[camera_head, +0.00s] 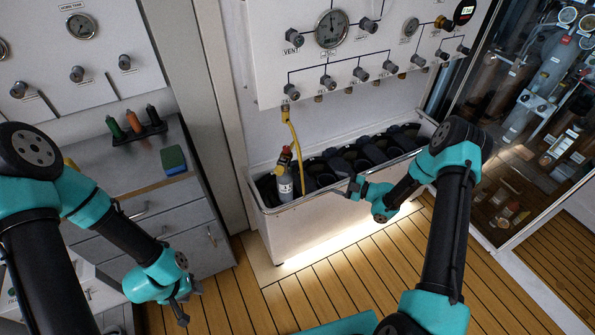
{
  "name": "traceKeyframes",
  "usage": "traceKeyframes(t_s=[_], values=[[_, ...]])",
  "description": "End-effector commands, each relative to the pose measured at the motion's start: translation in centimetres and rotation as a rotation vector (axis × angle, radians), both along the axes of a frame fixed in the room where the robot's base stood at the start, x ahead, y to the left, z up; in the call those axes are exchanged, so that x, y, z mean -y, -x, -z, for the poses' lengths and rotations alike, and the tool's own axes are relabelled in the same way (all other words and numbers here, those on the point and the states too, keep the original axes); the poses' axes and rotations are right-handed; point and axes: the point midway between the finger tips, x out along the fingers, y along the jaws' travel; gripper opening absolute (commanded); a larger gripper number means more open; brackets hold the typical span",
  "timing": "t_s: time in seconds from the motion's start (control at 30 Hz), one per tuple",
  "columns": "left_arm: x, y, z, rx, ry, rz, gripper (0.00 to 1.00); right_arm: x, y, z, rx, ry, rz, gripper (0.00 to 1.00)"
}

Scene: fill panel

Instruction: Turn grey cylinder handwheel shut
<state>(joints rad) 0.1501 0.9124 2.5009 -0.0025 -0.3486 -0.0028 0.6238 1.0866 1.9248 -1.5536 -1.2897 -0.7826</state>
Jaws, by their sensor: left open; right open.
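A small grey cylinder (285,188) stands upright in the left part of the white trough. Its valve top (285,158) has red and yellow parts, and a yellow hose (297,148) runs from above down beside it. The handwheel is too small to make out clearly. My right gripper (345,183) is open and empty over the trough's front edge, to the right of the cylinder and apart from it. My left gripper (190,308) is open and empty, low over the floor in front of the drawers, well away from the cylinder.
The white trough (330,229) holds several dark round slots to the right of the cylinder. A panel (268,62) with gauges and knobs hangs above it. At left, a grey counter (95,160) carries bottles and a green sponge (173,160). Wooden floor (260,310) lies clear in front.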

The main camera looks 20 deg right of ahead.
Motion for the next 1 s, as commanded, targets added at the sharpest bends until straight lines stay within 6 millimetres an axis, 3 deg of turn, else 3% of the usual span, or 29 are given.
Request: traceKeyframes(t_s=[0.8, 1.0], values=[[0.0, 0.0, 0.0, 0.0, 0.0, 0.0, 0.43, -10.7, -8.0, 0.0, 0.001, 0.001, -0.004, 0.6], [0.0, 0.0, 0.0, 0.0, 0.0, 0.0, 0.43, -12.6, -9.4, 0.0, -0.001, 0.0, -0.002, 0.6]])
